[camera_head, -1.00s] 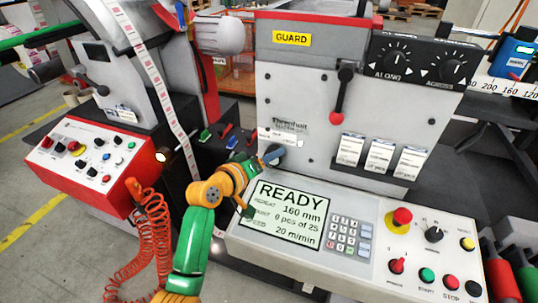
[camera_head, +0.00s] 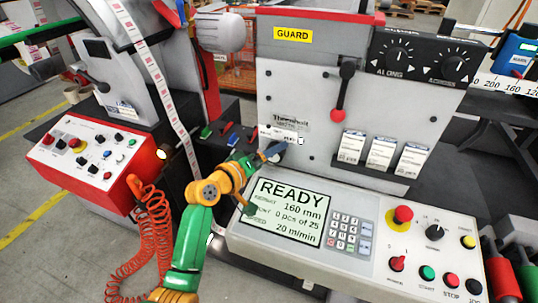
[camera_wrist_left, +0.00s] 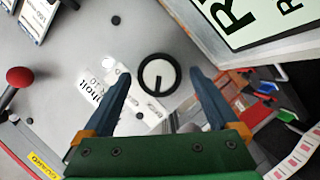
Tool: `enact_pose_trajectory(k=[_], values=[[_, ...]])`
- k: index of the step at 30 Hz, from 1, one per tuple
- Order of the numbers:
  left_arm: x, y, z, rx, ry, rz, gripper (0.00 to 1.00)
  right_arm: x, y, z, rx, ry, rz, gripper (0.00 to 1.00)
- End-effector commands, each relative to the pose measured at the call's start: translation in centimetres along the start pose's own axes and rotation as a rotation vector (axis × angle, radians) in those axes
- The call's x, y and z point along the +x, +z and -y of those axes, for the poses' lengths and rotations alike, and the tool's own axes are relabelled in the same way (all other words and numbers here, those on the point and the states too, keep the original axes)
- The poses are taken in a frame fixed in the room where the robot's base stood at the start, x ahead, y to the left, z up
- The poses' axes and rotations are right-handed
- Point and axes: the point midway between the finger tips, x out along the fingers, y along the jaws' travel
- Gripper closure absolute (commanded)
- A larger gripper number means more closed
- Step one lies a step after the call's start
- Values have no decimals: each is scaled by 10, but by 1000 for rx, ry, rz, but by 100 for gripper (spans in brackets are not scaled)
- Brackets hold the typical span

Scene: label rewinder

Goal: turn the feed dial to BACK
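In the left wrist view a round dial (camera_wrist_left: 159,75) with a black ring, a pale face and a dark mark is on the grey front panel. In the head view my left gripper (camera_head: 275,151) is at the lower left of the front panel (camera_head: 300,85) and hides most of the dial. My right gripper is not in view.
Below the gripper is a control desk with a READY display (camera_head: 290,211), a keypad (camera_head: 345,233) and a red stop button (camera_head: 403,214). A red-knobbed lever (camera_head: 342,95) hangs on the panel. A coiled red hose (camera_head: 150,240) is left of my arm.

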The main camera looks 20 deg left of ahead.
Motion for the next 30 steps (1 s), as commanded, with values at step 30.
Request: enact_pose_trajectory(k=[30], values=[[-70, 0, 0, 1, 0, 0, 6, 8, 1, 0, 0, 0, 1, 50]])
